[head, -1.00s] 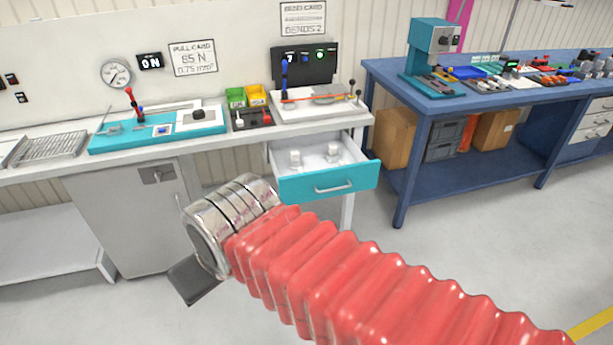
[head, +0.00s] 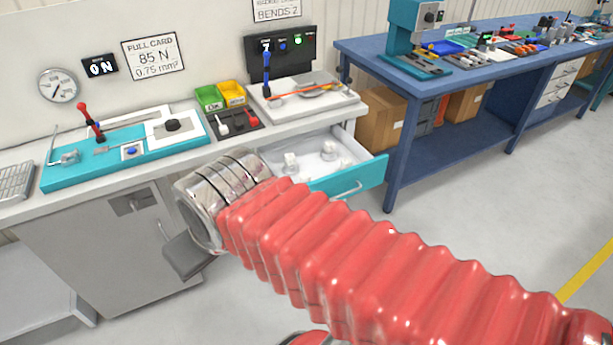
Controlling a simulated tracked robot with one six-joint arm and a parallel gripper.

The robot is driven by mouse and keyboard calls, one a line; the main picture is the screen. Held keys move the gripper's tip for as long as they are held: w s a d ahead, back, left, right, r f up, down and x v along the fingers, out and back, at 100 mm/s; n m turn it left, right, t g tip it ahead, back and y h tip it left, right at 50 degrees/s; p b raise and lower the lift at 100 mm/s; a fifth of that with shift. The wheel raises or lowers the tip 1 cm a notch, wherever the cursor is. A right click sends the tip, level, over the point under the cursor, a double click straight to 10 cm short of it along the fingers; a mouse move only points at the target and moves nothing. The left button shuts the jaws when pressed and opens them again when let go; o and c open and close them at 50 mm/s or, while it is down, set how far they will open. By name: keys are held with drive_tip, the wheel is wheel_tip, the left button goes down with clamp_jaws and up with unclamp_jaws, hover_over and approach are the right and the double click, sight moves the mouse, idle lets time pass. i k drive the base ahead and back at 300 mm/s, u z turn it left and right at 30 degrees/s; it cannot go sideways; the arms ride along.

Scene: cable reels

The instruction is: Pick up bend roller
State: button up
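The open drawer (head: 372,176) with a teal front hangs under the bench. Inside it are small white roller-like pieces, one at the left (head: 291,161) and one farther right (head: 330,150); I cannot tell which is the bend roller. My arm, in a red ribbed sleeve with a metal wrist, crosses in front of the drawer's lower left part. Of my gripper (head: 187,255) only a dark grey piece shows, below the wrist, left of the drawer and apart from it. Its fingertips are hidden.
A bend tester (head: 310,100) with a blue lever and orange wire stands above the drawer. A teal pull tester (head: 110,155) stands to the left, with green (head: 209,97) and yellow bins (head: 232,93) between. A blue workbench (head: 480,85) is at the right. The floor between is clear.

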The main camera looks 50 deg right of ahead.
sight(305, 178)
drive_tip(key=z, duration=0.25)
drive_tip(key=i, duration=0.75)
drive_tip(key=z, duration=0.45)
drive_tip(key=i, duration=0.75)
drive_tip(key=z, duration=0.15)
